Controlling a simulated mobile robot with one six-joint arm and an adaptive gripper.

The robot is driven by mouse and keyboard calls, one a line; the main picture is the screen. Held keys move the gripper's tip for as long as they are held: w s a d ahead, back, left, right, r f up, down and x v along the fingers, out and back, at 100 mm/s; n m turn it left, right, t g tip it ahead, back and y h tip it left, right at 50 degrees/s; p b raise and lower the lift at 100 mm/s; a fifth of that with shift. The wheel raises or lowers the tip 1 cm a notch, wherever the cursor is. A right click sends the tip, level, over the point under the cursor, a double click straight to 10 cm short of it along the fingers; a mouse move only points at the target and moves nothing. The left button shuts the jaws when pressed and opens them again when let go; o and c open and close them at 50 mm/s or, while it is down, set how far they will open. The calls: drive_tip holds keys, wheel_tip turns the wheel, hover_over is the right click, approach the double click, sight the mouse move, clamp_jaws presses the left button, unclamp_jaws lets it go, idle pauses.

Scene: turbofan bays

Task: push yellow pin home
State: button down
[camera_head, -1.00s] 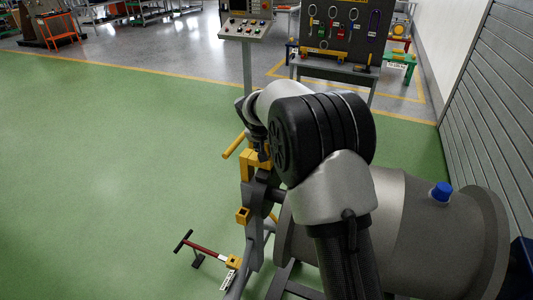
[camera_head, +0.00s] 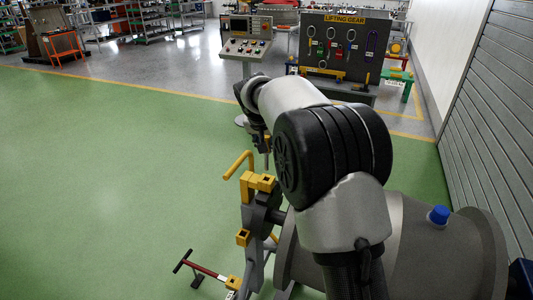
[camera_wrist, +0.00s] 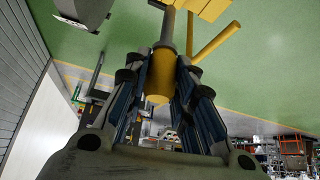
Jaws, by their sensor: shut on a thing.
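My gripper (camera_wrist: 158,88) is shut on the yellow pin (camera_wrist: 160,72), holding its yellow cylindrical end between the two fingers. The pin's grey shaft (camera_wrist: 167,30) runs from the grip to the top edge of the wrist view, so its far end is out of that view. In the head view my gripper (camera_head: 265,142) is above the yellow bracket (camera_head: 258,183), partly hidden by my arm. Whether the shaft's tip is inside the bracket cannot be told. A bent yellow handle (camera_head: 238,164) stands left of the bracket; it also shows in the wrist view (camera_wrist: 216,42).
A large grey engine casing (camera_head: 440,250) with a blue cap (camera_head: 439,214) is at the right. A red-handled tow bar (camera_head: 205,270) lies low at the left. A control panel (camera_head: 246,45) and lifting-gear board (camera_head: 343,47) stand behind. The green floor at left is clear.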

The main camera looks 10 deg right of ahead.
wheel_tip(320, 180, up, 9)
drive_tip(key=shift+r+p, duration=0.1)
drive_tip(key=shift+p, duration=1.05)
